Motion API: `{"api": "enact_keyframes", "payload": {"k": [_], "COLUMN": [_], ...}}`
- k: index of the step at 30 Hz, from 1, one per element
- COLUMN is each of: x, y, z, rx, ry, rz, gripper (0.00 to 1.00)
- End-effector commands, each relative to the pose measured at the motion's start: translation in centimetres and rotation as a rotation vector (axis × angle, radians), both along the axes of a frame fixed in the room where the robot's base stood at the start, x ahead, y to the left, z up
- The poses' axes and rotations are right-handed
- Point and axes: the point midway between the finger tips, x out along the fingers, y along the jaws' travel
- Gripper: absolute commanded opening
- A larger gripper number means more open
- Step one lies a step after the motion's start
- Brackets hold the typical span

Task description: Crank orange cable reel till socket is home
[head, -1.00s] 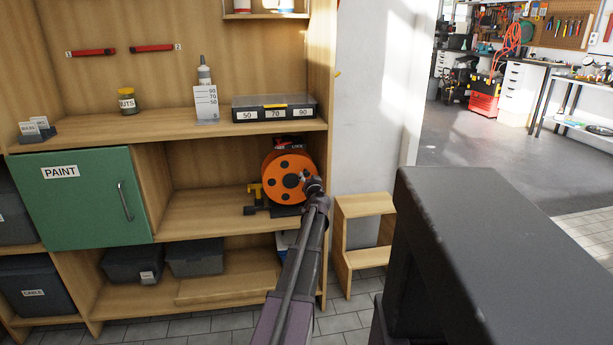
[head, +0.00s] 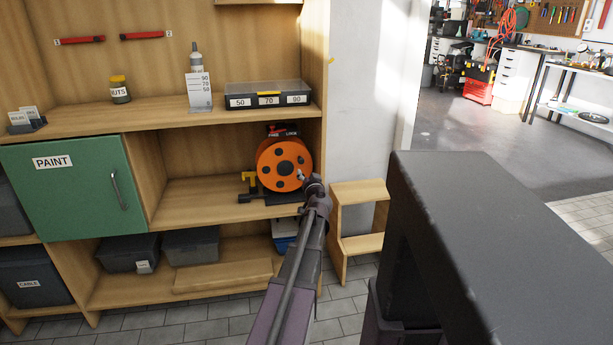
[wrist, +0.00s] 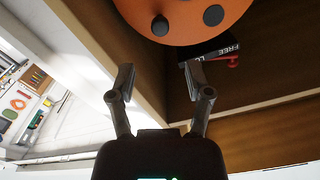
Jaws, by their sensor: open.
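The orange cable reel (head: 274,158) stands on the middle shelf, at its right end, with dark round holes in its face. My gripper (head: 306,181) is at the reel's lower right in the head view, its tips partly hidden. In the wrist view my gripper (wrist: 158,78) is open and empty, and the reel (wrist: 185,32) is beyond the fingertips with a dark knob (wrist: 160,26) on its face. A black plate (wrist: 215,50) with white "FREE" lettering and a red lever (wrist: 232,62) is beside the reel.
The shelf's right side panel (head: 318,140) stands close to my gripper. A green PAINT door (head: 75,195) is at the left. A wooden step stool (head: 357,190) stands right of the shelf. The middle shelf left of the reel is clear.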

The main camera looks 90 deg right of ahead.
Motion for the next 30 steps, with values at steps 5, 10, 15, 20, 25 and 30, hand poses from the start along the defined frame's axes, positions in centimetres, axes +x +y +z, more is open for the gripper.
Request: {"api": "enact_keyframes", "payload": {"k": [5, 10, 15, 20, 25, 30], "x": [0.0, -0.2, -0.4, -0.5, -0.5, -0.5], "y": [0.3, 1.1, 1.9, 2.3, 2.3, 2.2], "z": [0.0, 0.1, 0.1, 0.2, 0.2, 0.2], "rx": [0.000, -0.002, -0.002, -0.003, -0.003, -0.003], "ry": [0.001, 0.006, 0.010, 0.013, 0.013, 0.013], "rz": [0.000, -0.001, -0.002, -0.001, -0.001, -0.001], "gripper": [0.65, 0.65, 0.65, 0.65, 0.65, 0.65]}}
